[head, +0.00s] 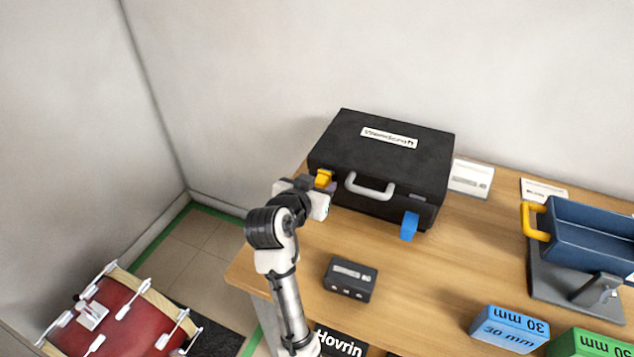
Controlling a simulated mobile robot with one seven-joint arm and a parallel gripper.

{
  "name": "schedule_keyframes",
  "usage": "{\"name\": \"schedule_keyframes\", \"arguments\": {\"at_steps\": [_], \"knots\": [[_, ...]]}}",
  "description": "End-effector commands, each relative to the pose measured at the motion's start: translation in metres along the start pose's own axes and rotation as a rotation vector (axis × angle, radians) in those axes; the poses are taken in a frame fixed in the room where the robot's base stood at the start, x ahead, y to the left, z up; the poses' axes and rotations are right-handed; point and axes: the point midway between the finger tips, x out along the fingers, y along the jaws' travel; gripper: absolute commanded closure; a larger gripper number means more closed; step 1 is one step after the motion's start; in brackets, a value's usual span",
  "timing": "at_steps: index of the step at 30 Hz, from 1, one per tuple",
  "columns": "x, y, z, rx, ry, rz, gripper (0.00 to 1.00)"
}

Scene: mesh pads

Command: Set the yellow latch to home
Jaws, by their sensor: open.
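A black case (345,137) with a white label and a grey handle (369,190) stands at the back of the wooden table. The yellow latch (323,178) is on the left of the case's front, partly hidden by my gripper. A blue latch (409,226) hangs on the right of the front. My gripper (322,193) is open, right at the yellow latch. Whether its fingers touch the latch or lie around it, I cannot tell.
A small black box (350,279) lies in front of the case on the table (420,300). At right are a blue tray (590,230) with a yellow handle, a blue block (509,329) and a green block (588,343). A red drum (125,315) stands on the floor at left.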

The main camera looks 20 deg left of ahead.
Motion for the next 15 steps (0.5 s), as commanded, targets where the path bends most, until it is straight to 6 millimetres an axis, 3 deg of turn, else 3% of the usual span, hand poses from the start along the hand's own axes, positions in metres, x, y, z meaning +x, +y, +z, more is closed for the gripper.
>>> {"name": "schedule_keyframes", "arguments": {"at_steps": [9, 15], "knots": [[0.0030, 0.0004, 0.0000, 0.001, 0.000, 0.001, 0.53], [0.0028, 0.0002, 0.0000, 0.001, 0.001, 0.000, 0.79]]}}
